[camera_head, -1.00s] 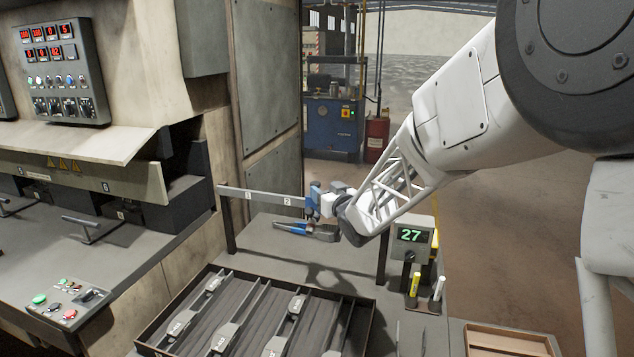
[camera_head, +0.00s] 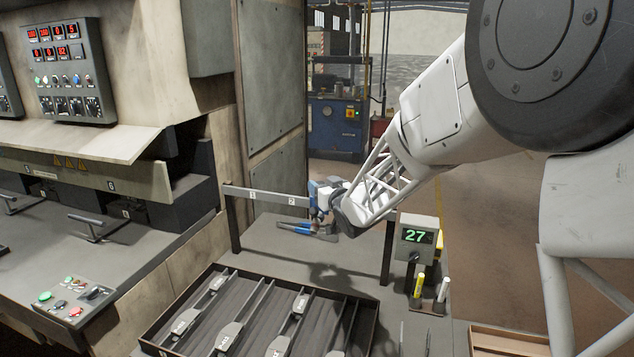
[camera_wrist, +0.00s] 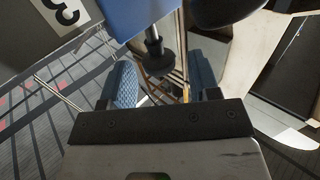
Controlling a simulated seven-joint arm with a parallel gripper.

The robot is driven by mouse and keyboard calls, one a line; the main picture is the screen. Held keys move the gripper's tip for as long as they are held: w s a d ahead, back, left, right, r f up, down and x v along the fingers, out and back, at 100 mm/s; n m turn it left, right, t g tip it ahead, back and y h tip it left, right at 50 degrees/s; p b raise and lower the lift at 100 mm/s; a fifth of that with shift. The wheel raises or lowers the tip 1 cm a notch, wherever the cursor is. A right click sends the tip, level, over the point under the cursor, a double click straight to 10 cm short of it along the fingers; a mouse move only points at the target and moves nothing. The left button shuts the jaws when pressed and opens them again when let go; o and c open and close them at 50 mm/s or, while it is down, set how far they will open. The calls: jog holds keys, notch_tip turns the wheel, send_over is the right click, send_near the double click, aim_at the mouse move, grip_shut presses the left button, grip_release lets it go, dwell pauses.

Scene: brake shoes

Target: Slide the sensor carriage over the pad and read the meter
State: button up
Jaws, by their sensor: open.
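The sensor carriage (camera_head: 319,194) is a blue block on the grey rail (camera_head: 265,196), just right of the mark 2. In the wrist view the blue carriage (camera_wrist: 138,14) fills the top, with a dark probe under it. My gripper (camera_head: 316,229) is at the carriage; in the wrist view its two blue fingers (camera_wrist: 155,86) stand apart with the dark probe tip between or just beyond them. I cannot tell whether they touch it. The meter (camera_head: 416,237) shows a green 27. No pad is clearly visible under the carriage.
A dark tray (camera_head: 245,325) of brake shoes lies in front of the rail. A yellow marker (camera_head: 419,285) and a white marker (camera_head: 443,290) stand below the meter. A press with a control panel (camera_head: 72,300) is at left. A wooden box (camera_head: 500,341) is at lower right.

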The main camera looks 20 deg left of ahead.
jog(key=shift+x, duration=1.9)
grip_shut()
jog(key=shift+a, duration=0.1)
